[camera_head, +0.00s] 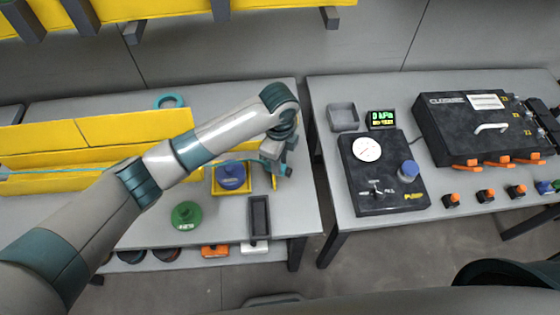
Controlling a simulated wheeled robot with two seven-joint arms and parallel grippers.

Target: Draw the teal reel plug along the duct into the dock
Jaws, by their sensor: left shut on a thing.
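My left gripper (277,155) is at the right end of the left table, shut on the teal reel plug, which is small and mostly hidden by the fingers. A thin teal cable (240,162) runs left from the gripper, passes behind my left arm and shows again at the far left in the yellow duct (60,150). A teal ring-shaped reel (170,101) lies behind the duct. I cannot clearly make out the dock; a yellow frame piece stands just below the gripper. My right gripper is out of view.
A blue reel (231,177) sits on a yellow square holder, with a green reel (186,215) and a narrow dark tray (259,217) nearby. Across a gap, the right table holds a black pump box (382,175), a grey bin (343,117) and a large black case (470,125).

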